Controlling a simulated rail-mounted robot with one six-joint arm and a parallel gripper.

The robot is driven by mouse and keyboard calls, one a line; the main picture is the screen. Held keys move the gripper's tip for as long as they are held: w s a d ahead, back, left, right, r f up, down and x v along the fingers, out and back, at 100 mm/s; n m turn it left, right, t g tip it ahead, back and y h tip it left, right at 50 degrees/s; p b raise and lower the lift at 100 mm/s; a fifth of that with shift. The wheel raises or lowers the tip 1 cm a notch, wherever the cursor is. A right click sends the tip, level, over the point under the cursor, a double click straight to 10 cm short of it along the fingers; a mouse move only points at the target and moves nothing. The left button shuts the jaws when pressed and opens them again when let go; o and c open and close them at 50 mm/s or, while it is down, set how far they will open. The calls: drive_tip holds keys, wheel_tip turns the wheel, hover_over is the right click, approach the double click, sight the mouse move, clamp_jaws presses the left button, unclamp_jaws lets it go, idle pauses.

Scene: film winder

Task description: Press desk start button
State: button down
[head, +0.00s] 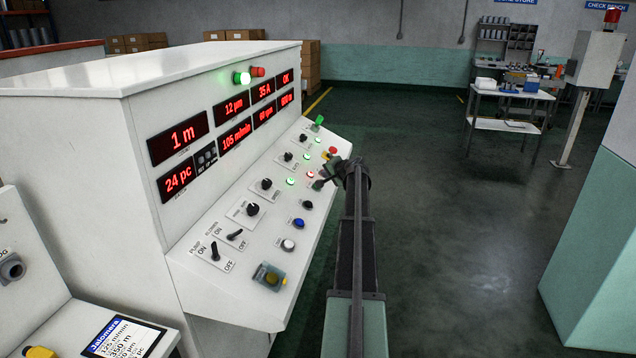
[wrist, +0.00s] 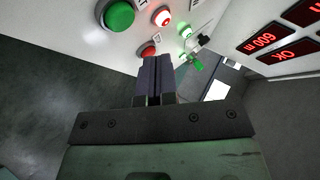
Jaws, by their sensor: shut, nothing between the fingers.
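The sloped control desk (head: 262,238) carries knobs, lamps and buttons. In the wrist view a large green button (wrist: 118,15) sits at the top, up and left of my fingertips, the likely start button; its label cannot be read. A red button (wrist: 147,50) is just beyond the fingertips, partly covered by them. My gripper (wrist: 155,62) is shut and empty, with its fingers together and pointing at the desk face. In the head view my gripper (head: 320,182) is at the desk's right edge, among the far buttons. Whether it touches the panel cannot be told.
A lit red lamp (wrist: 162,17) and a lit green lamp (wrist: 185,32) are close by. Red displays (head: 220,125) line the cabinet's upright face. Open floor (head: 450,200) lies right of the desk.

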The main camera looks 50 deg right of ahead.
drive_tip(key=shift+s+d+r+p, duration=0.15)
drive_tip(key=shift+s+r+p, duration=0.15)
drive_tip(key=shift+r+p, duration=0.25)
drive_tip(key=shift+s+d+r+p, duration=0.1)
drive_tip(key=shift+s+r+p, duration=0.2)
drive_tip(key=shift+r, duration=0.35)
